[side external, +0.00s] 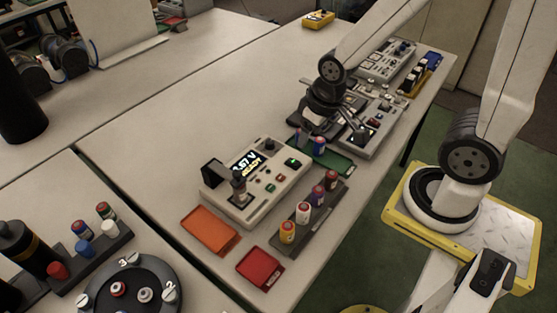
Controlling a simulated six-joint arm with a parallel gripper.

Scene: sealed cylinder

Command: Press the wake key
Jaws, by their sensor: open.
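A beige tester (262,180) with a lit display (247,163) stands on the near bench. The display shows a voltage in white and a yellow word below it. The tester's face carries a green lit switch (293,162) and several small red and green keys (270,187). I cannot read which key is the wake key. My gripper (333,129) is open, above the bench behind and right of the tester, over a green tray (336,163) and beside a grey panel unit (373,132). It is apart from the tester, and its fingertips are small and partly dark.
A dark rack (312,221) holds several coloured cells in front of the tester. An orange tray (210,230) and a red tray (260,268) lie at the front. Another control unit (387,61) stands farther back. Bare bench lies left of the tester.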

